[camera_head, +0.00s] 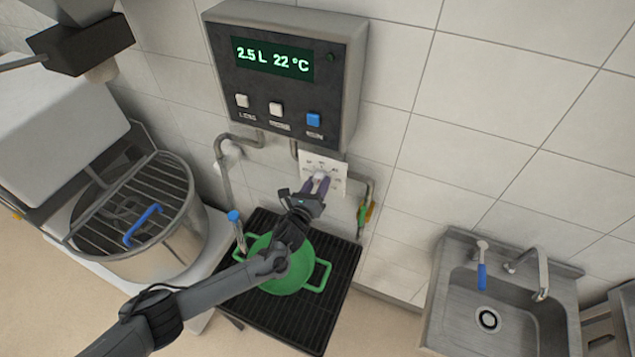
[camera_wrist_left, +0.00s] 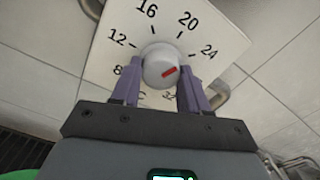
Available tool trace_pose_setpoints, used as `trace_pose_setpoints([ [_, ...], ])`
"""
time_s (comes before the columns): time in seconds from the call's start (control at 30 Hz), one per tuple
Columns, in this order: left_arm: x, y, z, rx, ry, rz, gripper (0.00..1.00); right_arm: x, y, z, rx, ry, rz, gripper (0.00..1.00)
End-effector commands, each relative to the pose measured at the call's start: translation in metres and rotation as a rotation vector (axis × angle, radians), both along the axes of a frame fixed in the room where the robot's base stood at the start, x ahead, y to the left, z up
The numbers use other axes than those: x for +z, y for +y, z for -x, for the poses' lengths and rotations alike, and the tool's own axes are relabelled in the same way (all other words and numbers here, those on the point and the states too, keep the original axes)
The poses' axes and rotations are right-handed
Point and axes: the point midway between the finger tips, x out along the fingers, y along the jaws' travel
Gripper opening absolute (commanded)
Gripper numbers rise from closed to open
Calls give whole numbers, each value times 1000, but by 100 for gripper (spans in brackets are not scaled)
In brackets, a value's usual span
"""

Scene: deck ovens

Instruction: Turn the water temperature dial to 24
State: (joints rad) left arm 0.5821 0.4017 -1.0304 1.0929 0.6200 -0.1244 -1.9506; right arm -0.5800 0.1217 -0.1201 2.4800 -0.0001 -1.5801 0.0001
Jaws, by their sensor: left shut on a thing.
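The water temperature dial is a pale round knob (camera_wrist_left: 160,64) with a red mark, on a white plate (camera_wrist_left: 110,50) numbered 8, 12, 16, 20, 24 and more. The red mark tilts up to the right, toward the 24 side; its exact reading is hard to tell. In the head view the plate (camera_head: 308,160) is on the wall under the control box. The display (camera_head: 272,60) reads 2.5 L and 22 °C. My left gripper (camera_head: 319,182) is shut on the knob, one purple finger on each side (camera_wrist_left: 160,82). My right gripper is not in view.
Below my left arm, a green pot (camera_head: 290,278) stands on a black grate (camera_head: 325,310). A mixer bowl (camera_head: 165,255) is at left, a steel sink (camera_head: 455,300) at right. Pipes (camera_head: 222,170) run beside the plate. The control box (camera_head: 345,75) juts out above it.

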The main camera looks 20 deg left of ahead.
Motion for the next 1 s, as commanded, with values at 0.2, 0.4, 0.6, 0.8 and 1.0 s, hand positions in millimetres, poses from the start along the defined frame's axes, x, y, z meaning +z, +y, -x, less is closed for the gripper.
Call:
trace_pose_setpoints([
  [0.2, 1, 1, 0, 0, -10, -177, 14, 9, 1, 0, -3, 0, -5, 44],
  [0.4, 0, 1, 0, -1, -15, -291, 14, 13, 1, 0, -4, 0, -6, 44],
  [0.6, -1, 2, 0, 0, -19, -356, 14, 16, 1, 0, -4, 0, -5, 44],
  [0.8, -1, 2, 0, 1, -21, -381, 14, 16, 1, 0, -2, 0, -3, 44],
  [1.0, -1, 2, 0, 0, -21, -382, 14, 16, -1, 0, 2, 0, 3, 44],
])
